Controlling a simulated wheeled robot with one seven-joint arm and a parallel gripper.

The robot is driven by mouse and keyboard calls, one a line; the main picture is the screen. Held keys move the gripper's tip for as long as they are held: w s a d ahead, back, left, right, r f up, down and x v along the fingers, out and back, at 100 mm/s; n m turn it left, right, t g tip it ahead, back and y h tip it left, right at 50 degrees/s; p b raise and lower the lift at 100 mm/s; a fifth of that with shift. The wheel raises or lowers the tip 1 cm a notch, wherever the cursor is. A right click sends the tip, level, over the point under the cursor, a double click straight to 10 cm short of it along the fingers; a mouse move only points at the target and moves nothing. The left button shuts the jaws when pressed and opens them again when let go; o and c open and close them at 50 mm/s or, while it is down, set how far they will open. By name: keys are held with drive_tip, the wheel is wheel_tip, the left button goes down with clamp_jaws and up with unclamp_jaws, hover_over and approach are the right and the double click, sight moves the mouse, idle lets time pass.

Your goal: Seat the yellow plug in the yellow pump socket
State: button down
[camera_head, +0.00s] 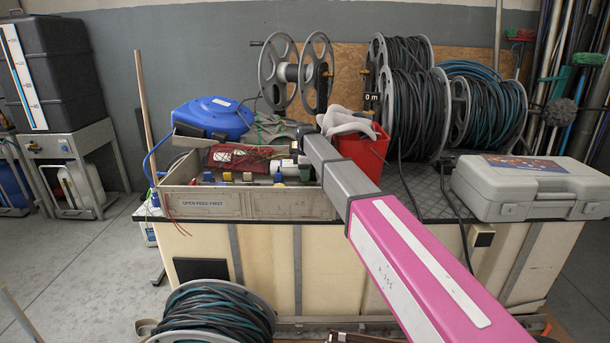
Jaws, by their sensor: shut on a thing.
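My grey-and-pink arm reaches from the lower right up to the back of a beige tray (290,205) on the bench. My gripper (303,160) is a small dark shape under the arm's far end, above the tray's right part. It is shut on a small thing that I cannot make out. Small yellow pieces (227,177) and (247,177) show behind the tray's front wall, with a blue piece (278,177) to their right. I cannot tell whether either yellow piece is the plug or the pump socket.
A blue case (213,115) stands behind the tray, and a red bucket (362,150) to its right. Hose reels (410,105) fill the back right. A grey toolbox (530,185) lies at the bench's right end. Another hose reel (215,315) stands in front of the bench.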

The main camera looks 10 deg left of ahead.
drive_tip(key=shift+f, duration=0.1)
drive_tip(key=c, duration=1)
unclamp_jaws()
wheel_tip(320, 180, up, 12)
drive_tip(key=shift+r, duration=0.1)
drive_tip(key=shift+s, duration=0.1)
